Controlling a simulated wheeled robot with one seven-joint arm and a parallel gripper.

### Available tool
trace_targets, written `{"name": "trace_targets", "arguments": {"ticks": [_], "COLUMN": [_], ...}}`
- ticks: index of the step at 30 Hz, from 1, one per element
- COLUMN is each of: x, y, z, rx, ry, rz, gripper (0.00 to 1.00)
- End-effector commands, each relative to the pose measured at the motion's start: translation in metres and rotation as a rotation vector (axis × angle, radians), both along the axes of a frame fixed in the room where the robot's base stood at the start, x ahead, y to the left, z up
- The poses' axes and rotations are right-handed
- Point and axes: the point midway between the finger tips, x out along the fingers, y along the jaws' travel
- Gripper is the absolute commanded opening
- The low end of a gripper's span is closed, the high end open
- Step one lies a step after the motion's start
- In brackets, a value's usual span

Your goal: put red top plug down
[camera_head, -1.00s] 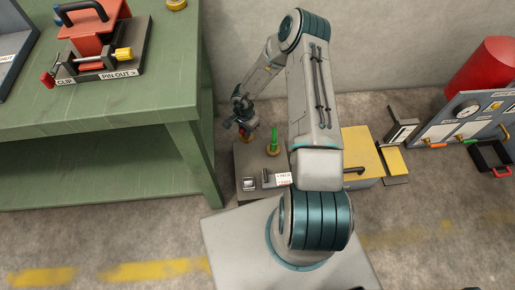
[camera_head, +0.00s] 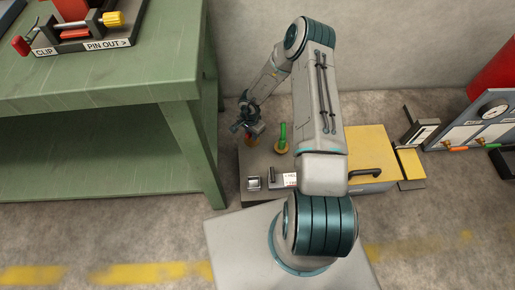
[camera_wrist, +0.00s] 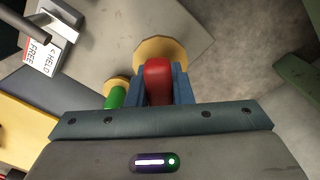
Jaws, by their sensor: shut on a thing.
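The red top plug (camera_wrist: 158,78) is between the blue fingers of my gripper (camera_wrist: 160,92) in the wrist view. My gripper is shut on it. A round yellow-brass flange (camera_wrist: 152,47) shows just beyond the plug, over the grey surface; I cannot tell whether the two are joined or touching. In the head view my gripper (camera_head: 250,126) is low above the left part of the dark grey board (camera_head: 248,160), and the plug is mostly hidden there.
A green-handled piece (camera_head: 283,137) with a brass base stands on the board, close to my gripper; it also shows in the wrist view (camera_wrist: 115,97). A HELD/FREE label (camera_head: 290,180) is at the front. A green bench (camera_head: 110,85) stands left, a yellow box (camera_head: 368,150) right.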

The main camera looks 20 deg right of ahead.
Motion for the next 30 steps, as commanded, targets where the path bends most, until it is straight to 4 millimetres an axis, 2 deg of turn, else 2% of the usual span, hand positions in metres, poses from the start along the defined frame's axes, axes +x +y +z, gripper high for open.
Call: {"name": "trace_targets", "arguments": {"ticks": [1,3,8,15,27,28,30], "x": [0.000,0.000,0.000,0.000,0.001,0.000,0.000], "y": [0.001,0.001,0.000,0.001,0.000,0.000,0.000], "z": [-0.014,-0.024,-0.037,-0.075,-0.080,-0.080,-0.079], "rx": [-0.001,0.001,-0.001,0.000,0.000,0.001,0.000], "ry": [0.001,-0.001,-0.001,-0.001,-0.002,-0.001,-0.001], "rz": [0.002,0.002,0.002,0.002,0.001,0.001,0.001], "gripper": [0.00,0.00,0.00,0.00,0.00,0.23,0.42]}}
